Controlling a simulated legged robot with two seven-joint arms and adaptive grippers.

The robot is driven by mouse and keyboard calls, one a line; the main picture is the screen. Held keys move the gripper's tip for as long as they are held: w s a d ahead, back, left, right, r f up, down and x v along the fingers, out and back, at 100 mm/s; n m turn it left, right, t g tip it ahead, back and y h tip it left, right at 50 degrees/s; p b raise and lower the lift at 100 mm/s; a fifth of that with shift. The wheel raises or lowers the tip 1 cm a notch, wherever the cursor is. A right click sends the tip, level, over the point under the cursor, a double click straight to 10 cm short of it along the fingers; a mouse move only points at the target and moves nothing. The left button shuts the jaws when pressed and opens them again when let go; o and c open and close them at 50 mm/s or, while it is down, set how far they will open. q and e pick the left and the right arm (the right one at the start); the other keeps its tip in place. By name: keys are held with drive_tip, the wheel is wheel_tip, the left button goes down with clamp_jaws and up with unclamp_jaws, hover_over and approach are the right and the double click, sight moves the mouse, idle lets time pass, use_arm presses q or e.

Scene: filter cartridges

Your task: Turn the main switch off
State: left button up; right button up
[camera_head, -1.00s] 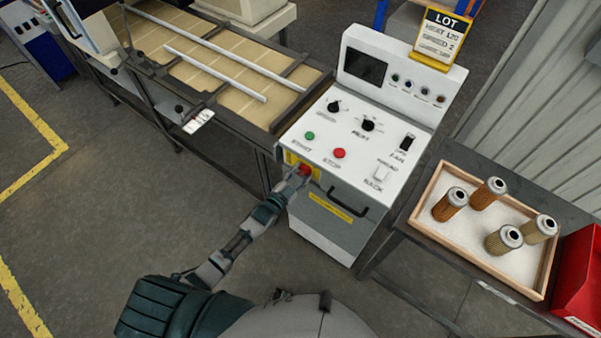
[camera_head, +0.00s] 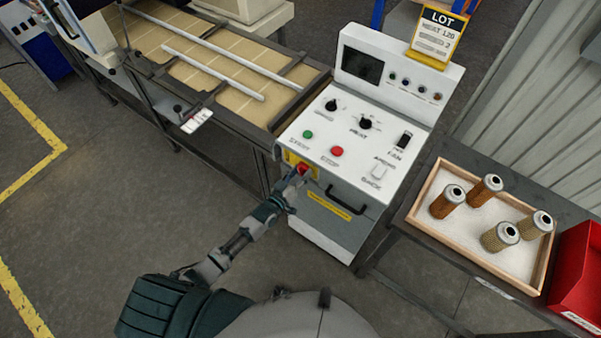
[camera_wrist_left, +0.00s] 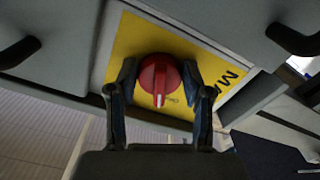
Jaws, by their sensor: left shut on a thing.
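The main switch is a red rotary knob (camera_head: 302,169) on a yellow plate (camera_head: 290,159) at the front of the white control cabinet (camera_head: 330,228). In the left wrist view the red knob (camera_wrist_left: 160,80) sits between the two fingers, its pale pointer line toward the bottom of the picture. The yellow plate (camera_wrist_left: 135,38) carries partly hidden black letters starting "MA". My left gripper (camera_head: 297,178) reaches up to the knob and is shut on it; it also shows in the left wrist view (camera_wrist_left: 160,85). My right gripper is not in view.
Green (camera_head: 308,134) and red (camera_head: 337,151) buttons and black dials sit on the panel above. A black handle (camera_head: 345,203) is right of the knob. A wooden tray (camera_head: 425,215) with several filter cartridges stands right, beside a red bin (camera_head: 580,270). A conveyor table (camera_head: 215,70) stands left.

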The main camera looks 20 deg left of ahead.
use_arm(q)
drive_tip(key=shift+r+n, duration=0.2)
drive_tip(key=shift+n, duration=2)
drive_tip(key=o, duration=1.1)
drive_tip(key=shift+f, duration=0.1)
drive_tip(key=v, duration=1.2)
drive_tip(key=shift+w, duration=0.1)
